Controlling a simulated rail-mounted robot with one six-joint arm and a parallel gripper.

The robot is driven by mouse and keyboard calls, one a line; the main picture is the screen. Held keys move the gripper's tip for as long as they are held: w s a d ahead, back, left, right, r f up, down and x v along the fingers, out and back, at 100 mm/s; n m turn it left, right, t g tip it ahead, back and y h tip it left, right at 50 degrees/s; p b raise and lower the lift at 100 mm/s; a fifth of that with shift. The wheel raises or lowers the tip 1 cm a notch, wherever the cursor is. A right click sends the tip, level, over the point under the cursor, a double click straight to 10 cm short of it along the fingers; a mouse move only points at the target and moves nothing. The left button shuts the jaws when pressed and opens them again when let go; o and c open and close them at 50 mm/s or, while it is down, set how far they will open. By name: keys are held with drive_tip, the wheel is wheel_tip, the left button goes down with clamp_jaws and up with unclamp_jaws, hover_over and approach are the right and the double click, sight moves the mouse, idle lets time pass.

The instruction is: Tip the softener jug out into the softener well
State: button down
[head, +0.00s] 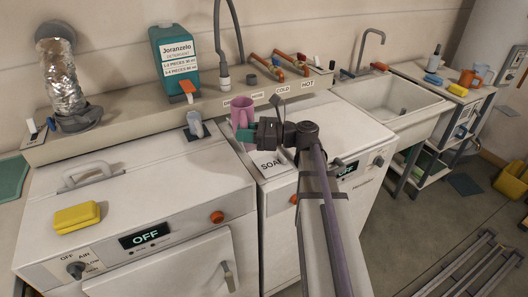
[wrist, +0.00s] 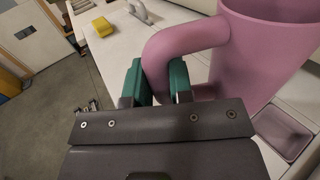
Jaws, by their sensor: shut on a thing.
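The pink jug (head: 242,110) stands upright above the right-hand machine near its back edge. It fills the right of the wrist view (wrist: 265,60), with its open rim at the top. My gripper (head: 246,134) is shut on the jug's handle, its green fingers on either side of it in the wrist view (wrist: 160,85). A small pinkish recessed well (wrist: 287,132) shows below and right of the jug in the wrist view; I cannot read a label on it. A partly hidden "SOA" label (head: 268,163) lies below the gripper. The jug's contents are hidden.
A teal detergent bottle (head: 175,62) and a grey scoop (head: 196,125) are behind the left machine. A yellow sponge (head: 75,217) lies on that machine's top. Pipes with orange valves (head: 285,66) and a grey hose (head: 222,45) rise behind the jug. A sink (head: 385,105) is right.

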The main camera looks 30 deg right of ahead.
drive_tip(key=w+d+f+m+t+h+b, duration=0.2)
drive_tip(key=w+d+f+b, duration=0.1)
drive_tip(key=d, duration=0.5)
drive_tip(key=w+d+f+m+t+h+b, duration=0.2)
drive_tip(key=w+d+f, duration=0.3)
drive_tip(key=d, duration=0.4)
drive_tip(key=shift+w+f+m+t+h+b, duration=0.2)
drive_tip(key=shift+w+m+t+h+b, duration=0.25)
drive_tip(key=shift+t+b, duration=0.3)
drive_tip(key=shift+a+r+p, duration=0.1)
drive_tip(key=shift+p, duration=0.25)
